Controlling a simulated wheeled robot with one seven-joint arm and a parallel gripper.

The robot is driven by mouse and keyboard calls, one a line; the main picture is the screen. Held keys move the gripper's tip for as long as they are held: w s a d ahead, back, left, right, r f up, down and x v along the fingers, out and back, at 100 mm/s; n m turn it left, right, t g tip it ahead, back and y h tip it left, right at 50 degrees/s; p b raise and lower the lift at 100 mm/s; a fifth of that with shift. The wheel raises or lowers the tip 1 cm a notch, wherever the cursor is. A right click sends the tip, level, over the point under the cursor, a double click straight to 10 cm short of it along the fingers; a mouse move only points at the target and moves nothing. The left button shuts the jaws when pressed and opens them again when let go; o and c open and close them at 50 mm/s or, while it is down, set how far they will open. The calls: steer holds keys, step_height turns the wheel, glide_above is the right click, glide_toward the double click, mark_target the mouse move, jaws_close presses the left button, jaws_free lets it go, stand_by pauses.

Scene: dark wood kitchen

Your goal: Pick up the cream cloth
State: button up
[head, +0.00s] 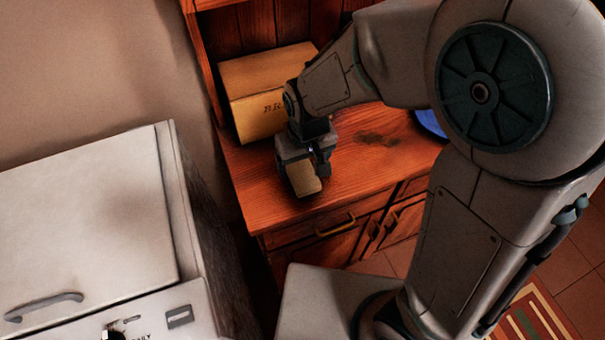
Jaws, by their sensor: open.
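The cream cloth (304,185) looks like a small folded block lying near the front edge of the wooden cabinet top. My gripper (310,168) is directly over it, pointing down, with its jaws open. The fingers are very close to the cloth. I cannot tell whether they touch it, or whether it lies between them. The gripper hides the back part of the cloth.
A tan box with lettering (258,118) stands on the cabinet top (360,170) just behind my gripper. A blue item (430,122) is partly hidden behind my arm on the right. A white appliance (85,220) stands at the left. The cabinet top right of the cloth is clear.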

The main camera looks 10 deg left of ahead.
mark_target(303, 172)
steer(key=shift+w+a+f, duration=0.1)
steer(key=shift+w+f, duration=0.1)
steer(key=shift+f, duration=1.15)
steer(key=shift+w+a+f, duration=0.1)
steer(key=shift+w+f, duration=0.1)
steer(key=shift+f, duration=1.1)
steer(key=c, duration=1.1)
